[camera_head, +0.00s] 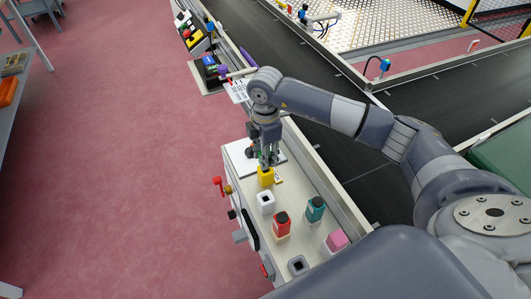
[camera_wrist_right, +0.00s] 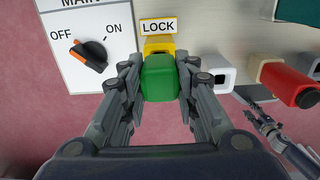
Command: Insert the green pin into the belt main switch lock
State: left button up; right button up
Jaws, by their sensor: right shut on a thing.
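The green pin (camera_wrist_right: 159,78) is held between the fingers of my right gripper (camera_wrist_right: 159,84), in the right wrist view. The yellow lock (camera_wrist_right: 158,44) sits just beyond the pin, beside the LOCK label, and is partly hidden by it. I cannot tell whether the pin's end is inside the lock or only in front of it. In the head view my right gripper (camera_head: 267,160) points down right over the yellow lock (camera_head: 265,178). What looks like my left gripper (camera_wrist_right: 262,118) shows small at the right of the wrist view; its finger opening is unclear.
The main switch knob (camera_wrist_right: 90,54) is beside the lock. A white socket (camera_head: 266,202), a red block (camera_head: 282,224), a teal block (camera_head: 315,208), a pink block (camera_head: 337,240) and another socket (camera_head: 298,265) stand along the panel. A dark conveyor belt (camera_head: 300,62) runs behind.

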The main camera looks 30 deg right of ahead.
jog(key=shift+f+b, duration=0.45)
jog(key=shift+f, duration=0.4)
jog(key=shift+f+b, duration=0.4)
jog(key=shift+f, duration=0.25)
jog(key=o, duration=1.2)
jog(key=shift+r, duration=0.1)
notch_tip(320, 180, up, 7)
jog(key=shift+d+r, duration=0.1)
jog(key=shift+r, duration=0.35)
jog(key=shift+r, duration=0.1)
